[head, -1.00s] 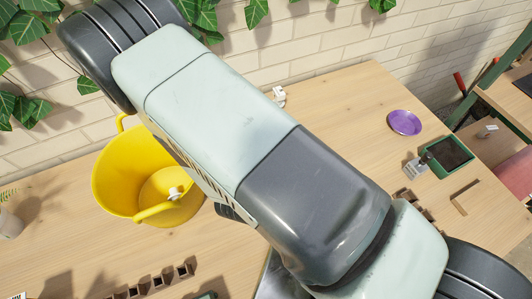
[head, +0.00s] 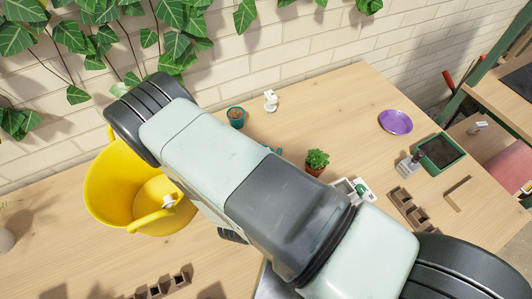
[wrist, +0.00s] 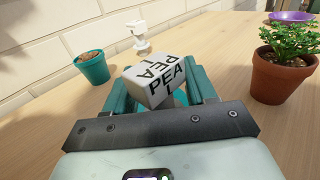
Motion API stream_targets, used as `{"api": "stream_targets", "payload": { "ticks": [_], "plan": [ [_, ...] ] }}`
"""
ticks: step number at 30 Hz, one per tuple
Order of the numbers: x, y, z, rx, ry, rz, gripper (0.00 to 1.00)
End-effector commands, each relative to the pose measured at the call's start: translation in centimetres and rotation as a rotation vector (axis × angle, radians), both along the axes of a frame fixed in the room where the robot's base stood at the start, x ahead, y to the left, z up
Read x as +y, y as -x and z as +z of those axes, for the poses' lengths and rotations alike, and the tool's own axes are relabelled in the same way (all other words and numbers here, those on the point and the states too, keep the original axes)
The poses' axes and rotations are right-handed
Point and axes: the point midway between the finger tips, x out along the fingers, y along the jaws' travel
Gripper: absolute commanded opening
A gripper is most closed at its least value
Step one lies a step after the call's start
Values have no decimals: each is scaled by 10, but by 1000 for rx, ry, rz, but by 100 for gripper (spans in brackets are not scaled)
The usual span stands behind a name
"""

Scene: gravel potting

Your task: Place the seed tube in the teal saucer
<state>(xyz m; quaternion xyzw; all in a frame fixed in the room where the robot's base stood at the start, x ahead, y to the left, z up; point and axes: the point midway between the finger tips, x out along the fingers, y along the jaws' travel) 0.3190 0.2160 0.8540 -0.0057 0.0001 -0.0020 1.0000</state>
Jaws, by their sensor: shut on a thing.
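My gripper (wrist: 160,90) shows in the wrist view with a teal finger on each side of a white, box-shaped piece lettered PEA (wrist: 150,86). It is shut on this piece, which looks like the seed tube, held tilted. Bright teal patches (wrist: 185,127) show below the piece, between the fingers; they may be the teal saucer, but most of it is hidden. I cannot tell if the tube touches it. In the head view my arm hides the gripper and tube; only small teal bits show past the arm's edge.
A teal pot (wrist: 90,66) is left of my gripper, a white figure-like object (wrist: 141,38) beyond, and a potted plant (wrist: 278,75) close on the right. A purple saucer (head: 395,122) and green tray (head: 440,152) are farther right. A yellow bucket (head: 105,190) stands left.

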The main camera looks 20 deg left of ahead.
Motion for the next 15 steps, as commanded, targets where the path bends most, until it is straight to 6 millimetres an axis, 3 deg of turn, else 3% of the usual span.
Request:
{"api": "stream_targets", "payload": {
  "ticks": [4,5,9,15],
  "plan": [
    [0,0,-3,0,1,0,26],
    [0,0,-3,0,0,0,57],
    [0,0,-3,0,0,0,79],
    [0,0,-3,0,0,0,81]
  ]
}}
